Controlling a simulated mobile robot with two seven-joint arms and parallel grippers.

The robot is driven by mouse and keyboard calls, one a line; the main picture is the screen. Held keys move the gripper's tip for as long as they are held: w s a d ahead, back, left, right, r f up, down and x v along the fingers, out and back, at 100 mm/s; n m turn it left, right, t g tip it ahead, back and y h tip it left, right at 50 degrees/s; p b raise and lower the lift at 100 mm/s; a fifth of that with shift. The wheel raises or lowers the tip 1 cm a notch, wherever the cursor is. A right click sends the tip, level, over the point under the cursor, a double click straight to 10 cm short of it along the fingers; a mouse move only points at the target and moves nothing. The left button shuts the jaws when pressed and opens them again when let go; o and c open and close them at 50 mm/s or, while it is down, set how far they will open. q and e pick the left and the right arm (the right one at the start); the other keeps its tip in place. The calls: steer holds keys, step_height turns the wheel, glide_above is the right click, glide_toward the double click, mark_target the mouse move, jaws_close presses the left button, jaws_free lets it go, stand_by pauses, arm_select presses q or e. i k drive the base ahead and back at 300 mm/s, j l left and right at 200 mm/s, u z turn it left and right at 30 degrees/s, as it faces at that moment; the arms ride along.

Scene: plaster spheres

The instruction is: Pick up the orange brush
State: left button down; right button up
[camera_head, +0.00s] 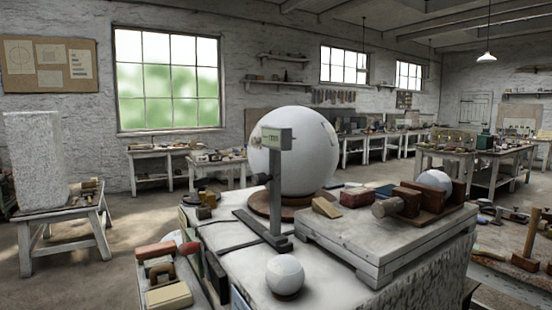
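I cannot clearly pick out an orange brush. On a low tray (200,298) at the lower left lie a reddish-orange block-like tool (155,250), a brown handled tool (160,270) and a pale block (169,296). A red piece (190,248) lies just to their right. Any of these may be a brush, but they are too small to tell. Neither of my grippers is in view.
A large white sphere (300,150) stands on the plaster-topped workbench (335,285) behind a grey upright gauge (276,190). A small white sphere (285,274) sits at the front. A raised slab (345,238) holds a wooden clamp (415,200).

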mark_target(168, 247)
steer(key=k, duration=0.75)
steer(key=k+z, duration=0.15)
steer(key=z, duration=0.2)
steer(key=k+z, duration=0.2)
steer(key=z, duration=0.15)
steer(key=k+l+z, duration=0.15)
steer(key=z, duration=1.85)
steer(key=k+j, duration=0.1)
steer(key=j, duration=0.25)
steer(key=k+j+z, duration=0.1)
steer(key=j, duration=0.25)
steer(key=k+j+z, duration=0.1)
steer(key=j, duration=0.25)
steer(key=k+j, duration=0.2)
steer(key=k+j+z, duration=0.1)
steer(key=j, duration=0.35)
steer(key=k+j, duration=0.15)
steer(key=j, duration=0.2)
steer(key=k+j, duration=0.15)
steer(key=j, duration=0.2)
steer(key=k+j, duration=0.2)
steer(key=j, duration=0.15)
steer(key=k+j, duration=0.15)
steer(key=j, duration=0.2)
steer(key=k+j, duration=0.15)
steer(key=j, duration=0.2)
